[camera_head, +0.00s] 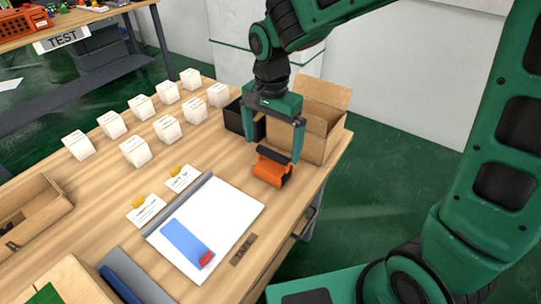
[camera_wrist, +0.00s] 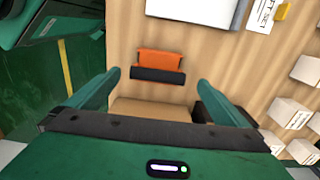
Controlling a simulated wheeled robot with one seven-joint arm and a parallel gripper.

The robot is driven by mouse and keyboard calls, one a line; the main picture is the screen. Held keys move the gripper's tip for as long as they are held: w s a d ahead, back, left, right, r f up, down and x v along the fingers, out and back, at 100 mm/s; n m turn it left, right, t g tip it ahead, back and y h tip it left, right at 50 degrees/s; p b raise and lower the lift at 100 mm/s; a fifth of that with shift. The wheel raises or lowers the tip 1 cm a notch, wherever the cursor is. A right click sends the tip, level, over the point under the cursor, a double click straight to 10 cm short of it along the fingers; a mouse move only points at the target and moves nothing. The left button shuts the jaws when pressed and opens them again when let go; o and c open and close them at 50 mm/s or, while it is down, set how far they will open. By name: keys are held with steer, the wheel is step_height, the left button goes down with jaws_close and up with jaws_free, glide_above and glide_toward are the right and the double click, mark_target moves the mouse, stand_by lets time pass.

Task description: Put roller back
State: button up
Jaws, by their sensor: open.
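The roller (camera_head: 272,167), orange with a black cylinder along its upper edge, sits on the wooden table near its right end. In the wrist view the roller (camera_wrist: 160,62) lies ahead of and between my fingers, orange part farther away and black part nearer. My gripper (camera_head: 274,150) is open, fingers pointing down above and around the roller's place. In the wrist view my gripper (camera_wrist: 158,82) shows its two fingers spread wide with nothing held between them. I cannot tell whether a finger touches the roller.
An open cardboard box (camera_head: 318,135) and a black bin (camera_head: 236,122) stand just behind my gripper. Several white boxes (camera_head: 135,151) line the table's back left. A white board (camera_head: 238,207) with a blue strip lies in front. A brown carton (camera_head: 38,204) is at far left.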

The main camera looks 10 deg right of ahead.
steer(key=shift+r, duration=2.3)
steer(key=shift+d, duration=0.25)
steer(key=s+d+r+n+t, duration=0.1)
steer(key=s+d+n+t, duration=0.2)
steer(key=d, duration=0.6)
steer(key=s+d+n+t, duration=0.1)
steer(key=s+d+n, duration=0.1)
steer(key=d+n, duration=0.6)
steer(key=s+d+f+m+g, duration=0.2)
steer(key=s+d+m+g, duration=0.2)
steer(key=s+d+m, duration=0.4)
steer(key=s+d, duration=0.4)
steer(key=s, duration=0.4)
steer(key=shift+s+d, duration=0.35)
steer(key=shift+s, duration=0.05)
